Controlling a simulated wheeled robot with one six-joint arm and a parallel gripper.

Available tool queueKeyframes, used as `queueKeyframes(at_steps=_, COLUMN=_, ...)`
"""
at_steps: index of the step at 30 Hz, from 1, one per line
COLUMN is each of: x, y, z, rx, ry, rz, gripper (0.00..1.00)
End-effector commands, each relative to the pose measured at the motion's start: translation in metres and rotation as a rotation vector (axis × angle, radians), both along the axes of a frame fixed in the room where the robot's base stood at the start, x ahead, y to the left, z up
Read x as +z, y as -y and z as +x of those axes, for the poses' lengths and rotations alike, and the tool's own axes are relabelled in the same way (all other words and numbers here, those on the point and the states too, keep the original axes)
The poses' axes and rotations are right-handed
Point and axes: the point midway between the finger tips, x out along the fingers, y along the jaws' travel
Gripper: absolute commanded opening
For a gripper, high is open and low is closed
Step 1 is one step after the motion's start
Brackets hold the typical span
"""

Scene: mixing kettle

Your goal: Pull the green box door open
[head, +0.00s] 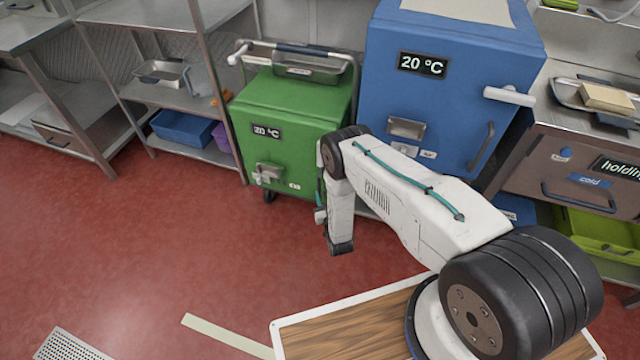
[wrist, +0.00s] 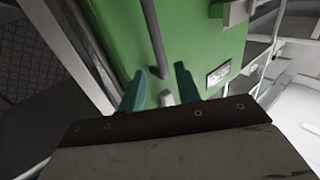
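The green box (head: 290,105) stands in the middle of the head view, with a 20 °C display (head: 267,131) and a metal latch (head: 268,172) on its front. My arm hides the right part of that front. In the wrist view the green door (wrist: 195,40) fills the middle, with a dark bar handle (wrist: 153,40) running down it. My gripper (wrist: 160,70) is open, its two teal fingers apart. The lower end of the handle shows between the fingertips; I cannot tell whether they touch it. The gripper's fingers cannot be made out in the head view. The door looks shut.
A larger blue box (head: 455,60) stands close on the right of the green box. A metal shelf rack (head: 180,95) stands on its left, with a blue bin (head: 183,128). The red floor (head: 150,240) in front is mostly clear.

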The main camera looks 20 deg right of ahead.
Motion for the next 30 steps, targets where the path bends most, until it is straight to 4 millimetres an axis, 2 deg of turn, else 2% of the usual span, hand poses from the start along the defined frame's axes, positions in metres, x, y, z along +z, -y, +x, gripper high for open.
queueKeyframes(at_steps=12, x=0.001, y=0.004, z=0.062, rx=-0.002, ry=0.001, rz=0.001, gripper=0.33)
queueKeyframes(at_steps=16, x=0.000, y=0.005, z=0.070, rx=-0.003, ry=-0.001, rz=0.000, gripper=0.33)
queueKeyframes(at_steps=24, x=0.000, y=0.006, z=0.072, rx=-0.003, ry=-0.002, rz=0.000, gripper=0.33)
queueKeyframes(at_steps=25, x=0.000, y=0.006, z=0.072, rx=-0.003, ry=-0.002, rz=0.000, gripper=0.27)
queueKeyframes(at_steps=28, x=0.000, y=0.006, z=0.072, rx=-0.004, ry=-0.002, rz=0.000, gripper=0.00)
queueKeyframes(at_steps=30, x=0.000, y=0.006, z=0.072, rx=-0.004, ry=-0.002, rz=0.000, gripper=0.00)
